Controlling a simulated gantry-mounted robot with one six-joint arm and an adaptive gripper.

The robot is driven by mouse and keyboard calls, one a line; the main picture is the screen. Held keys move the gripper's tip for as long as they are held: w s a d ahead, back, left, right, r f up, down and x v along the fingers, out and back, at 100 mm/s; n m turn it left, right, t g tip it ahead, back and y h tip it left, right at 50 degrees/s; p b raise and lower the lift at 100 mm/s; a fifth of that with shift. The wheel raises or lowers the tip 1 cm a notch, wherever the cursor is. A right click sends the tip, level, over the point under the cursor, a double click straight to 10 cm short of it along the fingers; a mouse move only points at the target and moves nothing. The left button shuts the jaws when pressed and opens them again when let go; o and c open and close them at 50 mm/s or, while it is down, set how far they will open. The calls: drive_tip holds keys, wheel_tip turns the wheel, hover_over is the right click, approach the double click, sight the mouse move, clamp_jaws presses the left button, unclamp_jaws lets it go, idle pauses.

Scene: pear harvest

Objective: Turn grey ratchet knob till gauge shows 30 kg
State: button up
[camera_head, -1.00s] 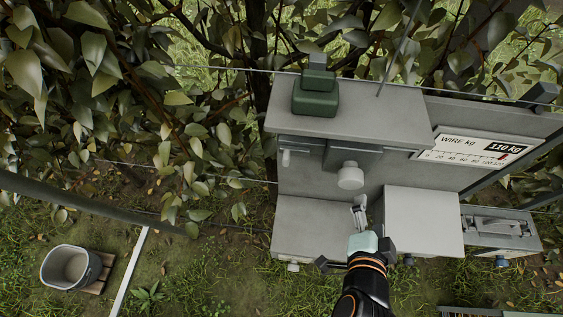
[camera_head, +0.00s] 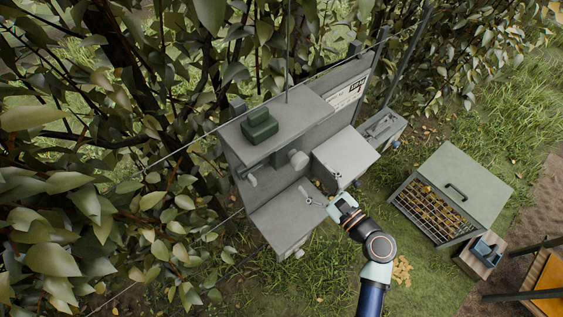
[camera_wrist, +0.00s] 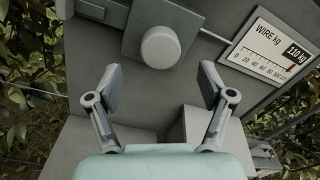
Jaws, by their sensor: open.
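The round light-grey knob (camera_wrist: 160,47) sits on a square grey housing, and it also shows in the head view (camera_head: 299,159) on the grey panel under the shelf. My gripper (camera_wrist: 160,77) is open, its two fingers spread to the left and right below the knob in the wrist view, with nothing between them. The fingers look apart from the knob. In the head view my gripper (camera_head: 315,197) is below the knob, in front of the panel. The white WIRE kg gauge (camera_wrist: 270,58) reads 110 kg; it is too small to read in the head view (camera_head: 347,94).
A green box-shaped object (camera_head: 259,127) stands on the shelf (camera_head: 291,118). A smaller grey knob or lever (camera_head: 252,180) is left of the round knob. Grey boxes (camera_head: 344,155) jut out below. A taut wire and branches lie behind. A green-lidded crate (camera_head: 462,187) stands right.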

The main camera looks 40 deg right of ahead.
sight(302, 165)
drive_tip(key=w, duration=0.7)
drive_tip(key=shift+w+d+p, duration=0.2)
drive_tip(key=shift+w+p, duration=0.05)
drive_tip(key=shift+p, duration=0.05)
drive_tip(key=shift+c, duration=0.3)
drive_tip(key=c, duration=1.1)
drive_tip(key=shift+f+b, duration=0.1)
drive_tip(key=shift+b, duration=0.2)
